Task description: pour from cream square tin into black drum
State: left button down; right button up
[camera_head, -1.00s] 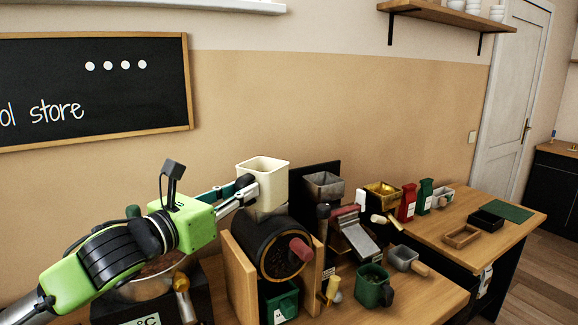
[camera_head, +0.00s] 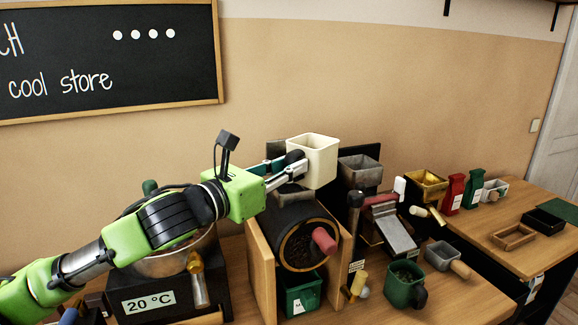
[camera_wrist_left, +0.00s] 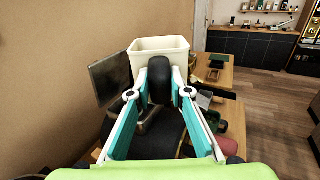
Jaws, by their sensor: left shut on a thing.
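The cream square tin (camera_head: 317,160) is upright, held above and slightly right of the black drum (camera_head: 303,246). My left gripper (camera_head: 298,163) is shut on the tin from its left side, at a dark rounded part. The left wrist view shows the tin (camera_wrist_left: 159,46) between the ends of the gripper's fingers (camera_wrist_left: 160,82). The tin's inside bottom is hidden. The drum sits between wooden side boards, with a round front showing dark contents and a red handle (camera_head: 324,240). A grey hopper part (camera_head: 294,193) sits on top of the drum, partly behind the gripper. My right gripper is not in view.
A green bin (camera_head: 301,292) stands below the drum. A metal pot (camera_head: 174,258) on a 20 °C base stands left. A grey hopper (camera_head: 360,171) and a brass hopper (camera_head: 427,184) stand right. A green cup (camera_head: 404,285) and a grey scoop (camera_head: 443,256) lie on the table.

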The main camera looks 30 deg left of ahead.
pick_arm(q)
jog(key=shift+f+b, duration=0.35)
jog(key=shift+f, duration=0.35)
jog(key=shift+f+b, duration=0.3)
jog(key=shift+f, duration=0.05)
jog(key=r+n+p, duration=0.1)
jog(key=n, duration=0.1)
jog(key=d+r+n+p, duration=0.1)
jog(key=p, duration=0.1)
jog(key=shift+s+n, duration=0.1)
jog(key=shift+n, duration=0.3)
jog(key=n, duration=0.3)
jog(key=shift+s+p, duration=0.1)
jog(key=shift+p, duration=0.3)
jog(key=shift+d+n, duration=0.1)
jog(key=shift+n, duration=0.7)
jog(key=shift+f, duration=0.1)
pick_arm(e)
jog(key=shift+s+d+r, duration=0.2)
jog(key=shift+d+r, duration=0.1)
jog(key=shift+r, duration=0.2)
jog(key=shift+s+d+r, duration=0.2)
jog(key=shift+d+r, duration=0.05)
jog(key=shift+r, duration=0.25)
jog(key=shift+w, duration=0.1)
